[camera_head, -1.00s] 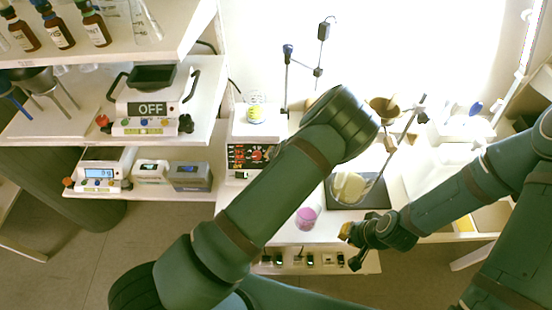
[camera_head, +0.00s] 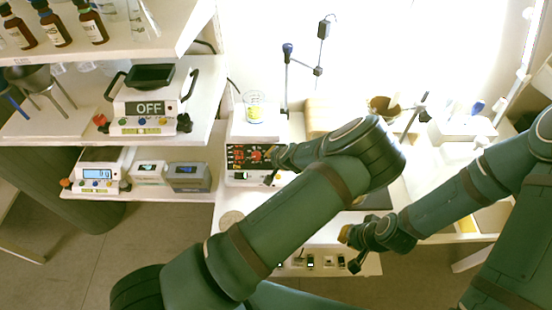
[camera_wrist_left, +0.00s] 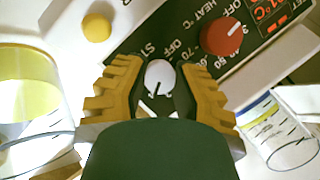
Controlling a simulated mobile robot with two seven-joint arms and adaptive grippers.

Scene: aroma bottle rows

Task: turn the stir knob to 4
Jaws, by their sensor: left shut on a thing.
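The stirring hotplate (camera_head: 238,178) stands on the bench with its red-lit dark panel facing me. Its white stir knob (camera_wrist_left: 159,75) shows in the left wrist view, with a dark pointer line towards the bottom of the picture. The red heat knob (camera_wrist_left: 221,37) is beside it to the upper right. My left gripper (camera_head: 277,156) is at the panel; in the wrist view its yellow fingers (camera_wrist_left: 158,82) are on both sides of the white knob, shut on it. The scale numbers around the knob are partly hidden. My right gripper (camera_head: 351,247) is low over the bench's front, away from the hotplate.
A beaker with yellow contents (camera_head: 255,108) stands on the hotplate. A yellow button (camera_wrist_left: 96,27) is left of the stir knob. A stand (camera_head: 287,80) rises behind. Shelves at left hold another device reading OFF (camera_head: 150,108), a balance (camera_head: 98,174) and brown bottles (camera_head: 92,25).

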